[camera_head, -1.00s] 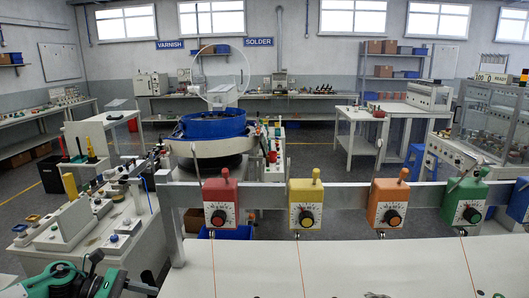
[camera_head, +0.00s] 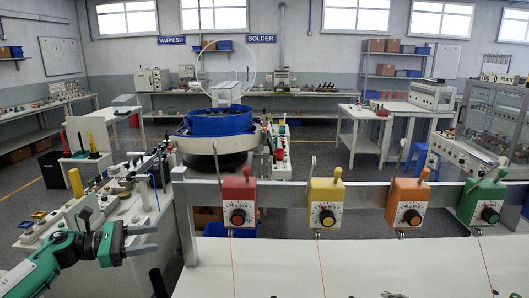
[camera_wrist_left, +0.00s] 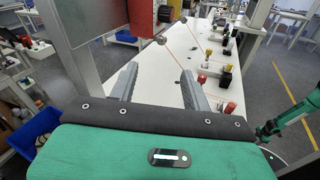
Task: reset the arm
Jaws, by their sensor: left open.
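My left gripper (camera_head: 143,240) is at the lower left of the head view, green with grey fingers. Its jaws are open and point right, with nothing between them. It is beside the cluttered left bench and left of the post of the metal rail. In the left wrist view the two grey fingers (camera_wrist_left: 158,90) stand apart above the white table, and the gap is empty. A green arm link (camera_wrist_left: 300,110) shows at the right of that view, probably my right arm. Its gripper does not show.
A grey rail (camera_head: 345,193) carries red (camera_head: 238,188), yellow (camera_head: 325,190), orange (camera_head: 407,190) and green (camera_head: 483,190) boxes with cords hanging over the white table (camera_head: 270,265). A blue bowl feeder (camera_head: 215,122) stands behind. A blue bin (camera_wrist_left: 35,135) is low in the wrist view.

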